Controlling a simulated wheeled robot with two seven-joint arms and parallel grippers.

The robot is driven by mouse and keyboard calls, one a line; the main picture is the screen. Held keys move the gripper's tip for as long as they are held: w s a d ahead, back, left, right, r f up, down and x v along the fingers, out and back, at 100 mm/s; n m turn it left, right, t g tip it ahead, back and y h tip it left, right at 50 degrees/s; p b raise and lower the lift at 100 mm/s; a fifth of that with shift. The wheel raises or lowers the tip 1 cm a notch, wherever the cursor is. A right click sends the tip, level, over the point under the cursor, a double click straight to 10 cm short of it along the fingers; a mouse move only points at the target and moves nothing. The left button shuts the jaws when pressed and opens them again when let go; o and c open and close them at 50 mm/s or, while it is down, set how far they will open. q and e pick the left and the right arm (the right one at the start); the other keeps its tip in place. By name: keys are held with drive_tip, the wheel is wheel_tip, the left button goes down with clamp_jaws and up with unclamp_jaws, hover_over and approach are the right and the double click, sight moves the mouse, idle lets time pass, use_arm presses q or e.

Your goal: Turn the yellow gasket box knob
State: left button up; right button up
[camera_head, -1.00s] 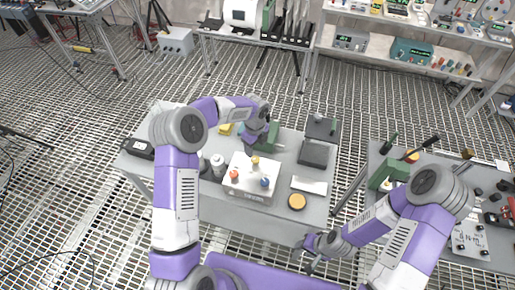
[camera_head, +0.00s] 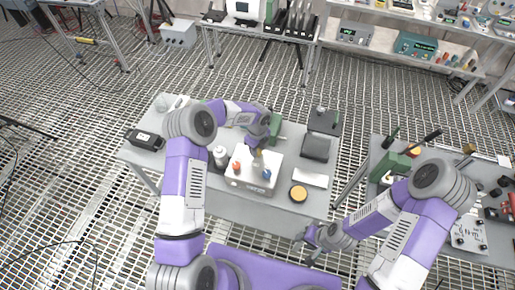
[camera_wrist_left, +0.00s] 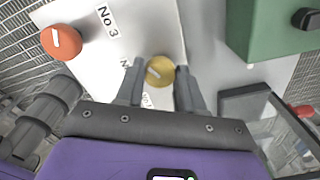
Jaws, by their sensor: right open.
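The white gasket box (camera_head: 250,186) stands on the table, with an orange knob (camera_head: 236,166) and a blue knob (camera_head: 267,174) on top. In the left wrist view, the round yellow knob (camera_wrist_left: 160,71) has a pale pointer bar and lies between the fingertips of my left gripper (camera_wrist_left: 159,86). The fingers are apart, one on each side of it; I cannot tell whether they touch it. In the head view my left gripper (camera_head: 258,150) points down over the box and largely hides the yellow knob. My right gripper (camera_head: 306,246) is open and empty near the table's front edge.
A white bottle (camera_head: 220,155) stands left of the box. A green block (camera_head: 272,125) is behind it. A yellow-topped round container (camera_head: 298,193) and a white slab (camera_head: 310,177) lie to its right. A second table with tools is further right.

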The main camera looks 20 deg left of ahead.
use_arm(q)
drive_tip(key=c, duration=0.3)
drive_tip(key=shift+c, duration=0.2)
